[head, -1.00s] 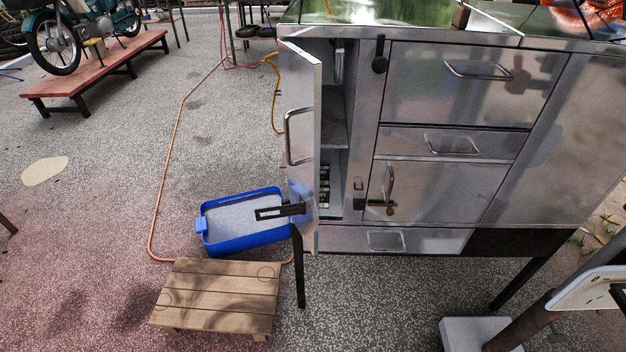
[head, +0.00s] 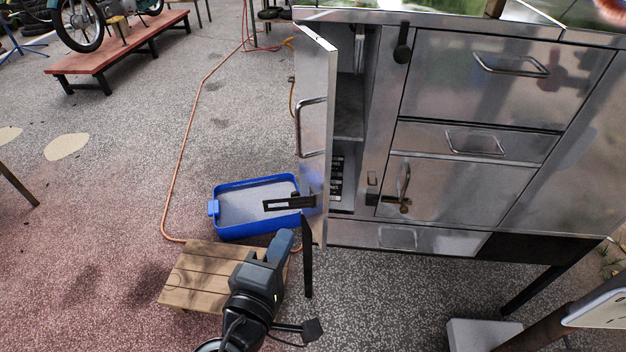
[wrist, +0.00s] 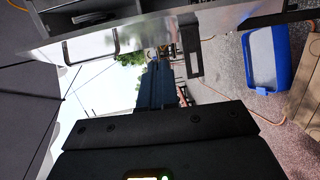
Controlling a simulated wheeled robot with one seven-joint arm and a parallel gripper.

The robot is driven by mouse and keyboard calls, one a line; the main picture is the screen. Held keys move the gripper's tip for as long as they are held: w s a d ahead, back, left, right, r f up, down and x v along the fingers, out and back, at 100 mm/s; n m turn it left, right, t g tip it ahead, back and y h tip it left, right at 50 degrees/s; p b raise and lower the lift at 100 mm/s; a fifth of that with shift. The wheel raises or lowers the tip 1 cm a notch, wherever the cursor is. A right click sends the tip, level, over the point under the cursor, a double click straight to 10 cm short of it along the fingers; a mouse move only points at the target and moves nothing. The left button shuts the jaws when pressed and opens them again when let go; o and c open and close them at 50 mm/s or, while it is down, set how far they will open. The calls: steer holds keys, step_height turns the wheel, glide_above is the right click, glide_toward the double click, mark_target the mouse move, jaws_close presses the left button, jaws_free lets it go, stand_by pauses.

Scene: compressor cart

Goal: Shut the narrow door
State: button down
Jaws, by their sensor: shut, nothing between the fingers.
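The narrow door (head: 314,120) is a tall steel panel at the left end of the metal cart. It stands open, swung out towards me, with a vertical bar handle (head: 304,128) and a dark latch plate (head: 290,203) low down. Behind it the narrow compartment (head: 349,105) shows a shelf. My gripper (head: 285,243) is below and in front of the door's lower end, over the wooden stool, apart from the door as far as I can tell. Its fingers are shut and empty. In the wrist view the door (wrist: 140,38) crosses the top of the picture, with its latch plate (wrist: 190,52).
A blue tub (head: 255,230) stands on the floor left of the door. A low wooden stool (head: 205,277) is beneath my arm. An orange hose (head: 180,150) runs along the floor. The cart's drawers (head: 480,75) are shut. Open floor lies to the left.

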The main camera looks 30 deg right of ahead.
step_height(320, 180, up, 4)
steer(key=w+a+m+h, duration=0.1)
steer(key=a+h, duration=0.1)
steer(key=p, duration=0.3)
glide_toward(322, 167)
steer(key=x, duration=0.5)
steer(key=shift+w+a, duration=0.2)
steer(key=shift+w, duration=0.25)
steer(key=shift+d, duration=0.45)
